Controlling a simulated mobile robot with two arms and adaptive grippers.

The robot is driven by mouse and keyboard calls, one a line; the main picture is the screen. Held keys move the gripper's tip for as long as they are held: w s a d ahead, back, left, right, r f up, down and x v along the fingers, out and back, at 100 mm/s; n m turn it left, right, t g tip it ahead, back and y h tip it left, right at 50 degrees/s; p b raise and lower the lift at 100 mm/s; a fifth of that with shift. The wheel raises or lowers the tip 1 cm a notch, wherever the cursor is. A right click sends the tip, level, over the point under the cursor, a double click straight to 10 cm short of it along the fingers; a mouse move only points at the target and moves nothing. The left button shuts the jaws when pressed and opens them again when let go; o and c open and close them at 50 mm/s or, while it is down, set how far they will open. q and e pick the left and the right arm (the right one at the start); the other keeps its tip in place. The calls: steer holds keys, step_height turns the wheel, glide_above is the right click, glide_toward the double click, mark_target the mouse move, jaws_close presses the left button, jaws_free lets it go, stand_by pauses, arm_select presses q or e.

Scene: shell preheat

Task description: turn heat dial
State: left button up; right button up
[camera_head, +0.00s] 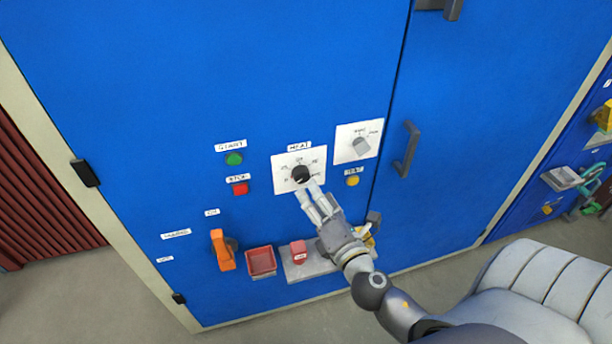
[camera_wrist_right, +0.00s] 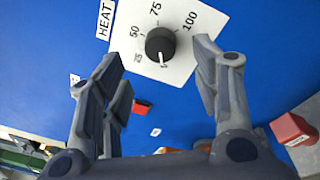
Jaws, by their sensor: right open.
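The black heat dial (camera_head: 301,174) sits on a white plate (camera_head: 281,166) labelled HEAT on the blue cabinet door. In the right wrist view the dial (camera_wrist_right: 161,44) shows a white pointer line, with scale marks 50, 75 and 100 around it. My right gripper (camera_head: 312,193) is at the lower edge of the dial's plate in the head view. In the wrist view its fingers (camera_wrist_right: 160,75) are spread apart, with the dial ahead between them and nothing held. Whether a fingertip touches the dial cannot be told. My left gripper is not in view.
A green button (camera_head: 234,159) and a red button (camera_head: 240,188) are left of the plate. A grey switch (camera_head: 361,146) and a yellow button (camera_head: 352,181) are right. Below are an orange handle (camera_head: 222,250), a red tray (camera_head: 262,275) and a red block (camera_head: 298,252) on a shelf.

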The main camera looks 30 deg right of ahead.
mark_target(304, 179)
steer(key=w, duration=0.2)
steer(key=w+p, duration=0.1)
steer(key=w, duration=0.1)
steer(key=w+d, duration=0.1)
steer(key=w, duration=0.1)
steer(key=shift+w, duration=0.25)
steer(key=c, duration=1)
steer(key=shift+f+m+b, duration=0.15)
steer(key=shift+m+b, duration=0.4)
steer(key=shift+m, duration=0.2)
steer(key=shift+f+m+b, duration=0.15)
steer(key=shift+m+b, duration=0.4)
steer(key=shift+m, duration=0.2)
steer(key=shift+c, duration=0.2)
steer(key=m+b, duration=0.1)
steer(key=m, duration=0.1)
steer(key=shift+m+t+b, duration=0.3)
steer(key=shift+m+b, duration=0.05)
steer(key=shift+m, duration=0.05)
steer(key=m+b, duration=0.1)
steer(key=m, duration=0.2)
steer(key=shift+m+h, duration=0.3)
steer(key=shift+h, duration=0.1)
steer(key=shift+m+h+b, duration=0.4)
steer(key=shift+m+b, duration=0.05)
steer(key=shift+m, duration=1.05)
